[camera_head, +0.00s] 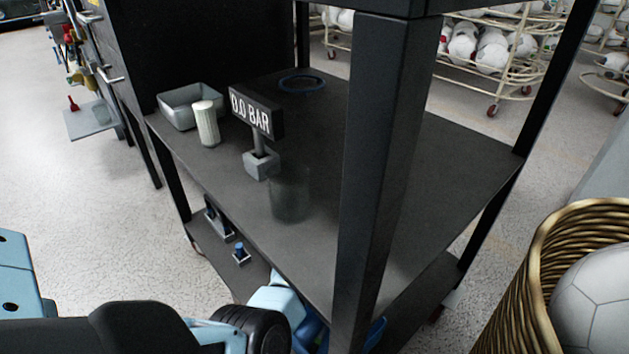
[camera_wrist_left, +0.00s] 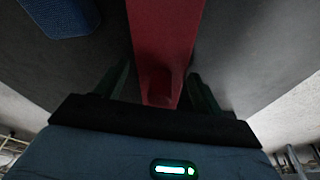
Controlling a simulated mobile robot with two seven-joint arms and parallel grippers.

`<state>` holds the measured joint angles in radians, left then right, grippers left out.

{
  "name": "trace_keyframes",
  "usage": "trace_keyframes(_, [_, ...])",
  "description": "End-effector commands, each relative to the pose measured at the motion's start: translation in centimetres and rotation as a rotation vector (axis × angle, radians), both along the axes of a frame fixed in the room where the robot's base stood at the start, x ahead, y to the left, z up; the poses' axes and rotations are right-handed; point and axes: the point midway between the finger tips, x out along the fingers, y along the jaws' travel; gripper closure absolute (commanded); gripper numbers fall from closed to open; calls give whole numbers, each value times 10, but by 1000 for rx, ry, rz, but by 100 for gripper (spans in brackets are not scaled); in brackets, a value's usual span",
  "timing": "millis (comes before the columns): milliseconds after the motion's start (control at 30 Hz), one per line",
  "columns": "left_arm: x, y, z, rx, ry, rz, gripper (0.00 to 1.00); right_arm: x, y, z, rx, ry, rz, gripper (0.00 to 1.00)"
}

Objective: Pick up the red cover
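The red cover (camera_wrist_left: 165,40) shows in the left wrist view, running from the top edge down between my left gripper's fingers (camera_wrist_left: 160,88). The fingers are dark and stand apart, one on each side of the red cover's narrower end. A gap shows on both sides there, so the gripper looks open around it. The red cover is not visible in the head view. There my left arm reaches in low from the left, below the table top, and its gripper is hidden. My right gripper is in neither view.
A black table (camera_head: 440,175) with a thick front post (camera_head: 378,150) fills the middle. On it stand a "0.0 BAR" display (camera_head: 257,112), a grey tray (camera_head: 180,118), a whitish cylinder (camera_head: 206,124) and a clear cylinder (camera_head: 290,195). A blue textured object (camera_wrist_left: 60,15) lies near the red cover.

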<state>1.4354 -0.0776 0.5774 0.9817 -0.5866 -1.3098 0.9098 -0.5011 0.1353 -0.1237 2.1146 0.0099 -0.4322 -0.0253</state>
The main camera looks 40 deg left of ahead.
Motion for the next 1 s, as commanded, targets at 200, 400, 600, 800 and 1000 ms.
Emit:
trace_keyframes(200, [0,0,0,0,0,0,61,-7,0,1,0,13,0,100])
trace_keyframes(400, [0,0,0,0,0,0,74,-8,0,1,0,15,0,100])
trace_keyframes(600, [0,0,1,0,0,0,74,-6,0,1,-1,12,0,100])
trace_keyframes(800, [0,0,11,1,-1,1,74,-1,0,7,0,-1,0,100])
trace_keyframes(1000, [0,0,35,0,-2,0,74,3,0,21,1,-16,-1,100])
